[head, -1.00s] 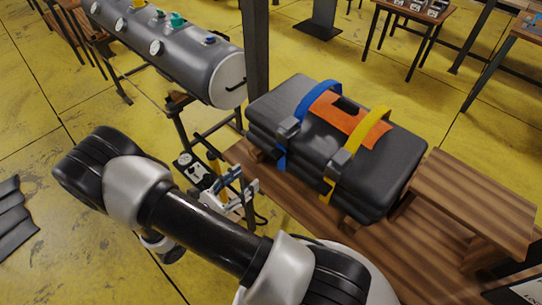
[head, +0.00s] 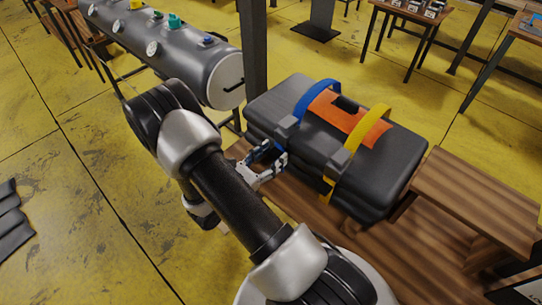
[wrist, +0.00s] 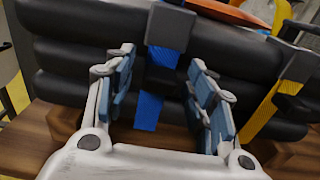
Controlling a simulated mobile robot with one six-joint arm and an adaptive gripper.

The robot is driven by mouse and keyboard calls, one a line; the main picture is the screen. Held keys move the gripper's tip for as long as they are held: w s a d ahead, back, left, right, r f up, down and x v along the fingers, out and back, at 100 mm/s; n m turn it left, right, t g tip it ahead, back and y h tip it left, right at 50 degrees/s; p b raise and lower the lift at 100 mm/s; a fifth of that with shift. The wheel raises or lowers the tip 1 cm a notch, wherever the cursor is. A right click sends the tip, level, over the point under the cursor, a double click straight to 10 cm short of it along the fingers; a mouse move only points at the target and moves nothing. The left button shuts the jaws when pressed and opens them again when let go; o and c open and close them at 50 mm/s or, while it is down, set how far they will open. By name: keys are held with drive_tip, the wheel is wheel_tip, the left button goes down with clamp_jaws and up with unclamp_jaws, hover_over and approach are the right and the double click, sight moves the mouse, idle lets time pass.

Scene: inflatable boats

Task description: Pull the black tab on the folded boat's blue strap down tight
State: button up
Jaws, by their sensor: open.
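The folded boat (head: 395,165) is a dark grey layered bundle on a wooden bench. Its blue strap (head: 313,100) runs over the top and through a grey buckle (head: 287,127). In the wrist view the buckle (wrist: 171,27) sits at the upper edge of the boat's side, and the blue strap (wrist: 148,110) hangs below it. A dark piece that looks like the black tab (wrist: 162,78) lies on the strap under the buckle; its outline blends with the boat. My gripper (head: 279,156) is open and empty in front of the strap. Its blue-padded fingers (wrist: 161,72) stand either side of it.
A yellow strap (head: 352,138) with its own buckle is to the right. An orange patch (head: 345,120) lies on top. The wooden bench (head: 335,225) extends under the boat. A grey cylindrical tank (head: 190,60) and a dark post (head: 254,70) stand behind and left.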

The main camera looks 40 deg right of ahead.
drive_tip(key=shift+c, duration=0.5)
clamp_jaws()
